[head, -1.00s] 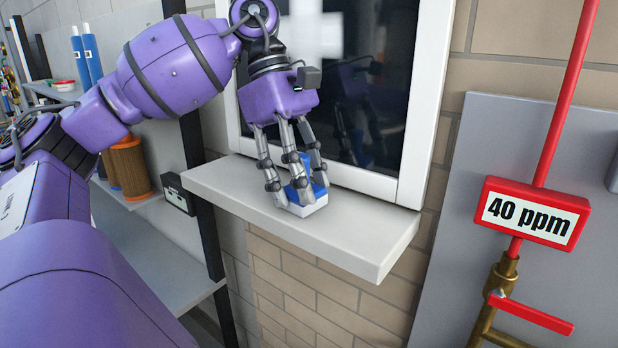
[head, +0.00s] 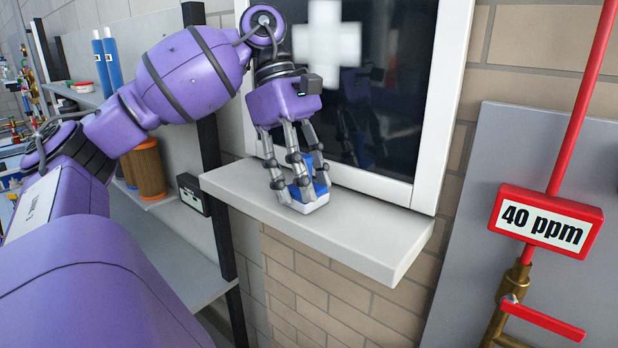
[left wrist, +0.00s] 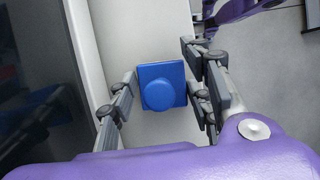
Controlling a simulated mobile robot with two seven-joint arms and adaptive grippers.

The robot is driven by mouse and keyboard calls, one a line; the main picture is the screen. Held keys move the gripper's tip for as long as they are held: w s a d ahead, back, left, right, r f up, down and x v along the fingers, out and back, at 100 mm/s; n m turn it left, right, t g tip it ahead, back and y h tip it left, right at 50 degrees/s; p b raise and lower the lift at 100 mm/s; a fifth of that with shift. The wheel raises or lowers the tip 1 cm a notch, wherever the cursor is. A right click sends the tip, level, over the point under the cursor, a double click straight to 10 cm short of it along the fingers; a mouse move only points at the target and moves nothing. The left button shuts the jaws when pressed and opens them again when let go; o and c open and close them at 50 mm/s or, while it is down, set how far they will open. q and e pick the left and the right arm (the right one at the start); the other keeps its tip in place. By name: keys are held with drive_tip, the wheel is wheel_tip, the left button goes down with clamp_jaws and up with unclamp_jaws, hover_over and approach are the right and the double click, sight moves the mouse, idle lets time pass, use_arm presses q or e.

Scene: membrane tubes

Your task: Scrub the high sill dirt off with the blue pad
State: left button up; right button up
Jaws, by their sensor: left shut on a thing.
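The blue pad (head: 321,182) has a blue top with a raised round knob and a pale underside. It rests flat on the high white sill (head: 375,243), as far as I can tell. My left gripper (head: 299,187) points down and is shut on the pad. In the left wrist view the pad (left wrist: 162,86) sits between the fingers of my left gripper (left wrist: 164,92), over the pale sill (left wrist: 150,35). I see no dirt on the visible sill; the part under the pad and fingers is hidden. My right gripper is not in view.
A dark window (head: 385,90) in a white frame rises behind the sill. A red pipe with a "40 ppm" sign (head: 545,221) stands at the right before a grey panel. Shelves with blue cylinders (head: 108,62) and a brown ribbed cylinder (head: 148,170) are at the left.

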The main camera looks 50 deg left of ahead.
use_arm(q)
drive_tip(key=shift+a, duration=0.8)
drive_tip(key=shift+s+a+f+p, duration=0.15)
drive_tip(key=shift+a+p, duration=0.2)
drive_tip(key=shift+a, duration=0.25)
drive_tip(key=shift+a, duration=0.1)
drive_tip(key=shift+s+a, duration=0.15)
drive_tip(key=shift+a, duration=1.25)
drive_tip(key=shift+s+a, duration=0.15)
drive_tip(key=shift+a, duration=1.3)
drive_tip(key=shift+r, duration=0.2)
drive_tip(key=shift+s+a+f, duration=0.1)
drive_tip(key=shift+a, duration=0.6)
drive_tip(key=shift+s+a+f, duration=0.1)
drive_tip(key=shift+a, duration=0.6)
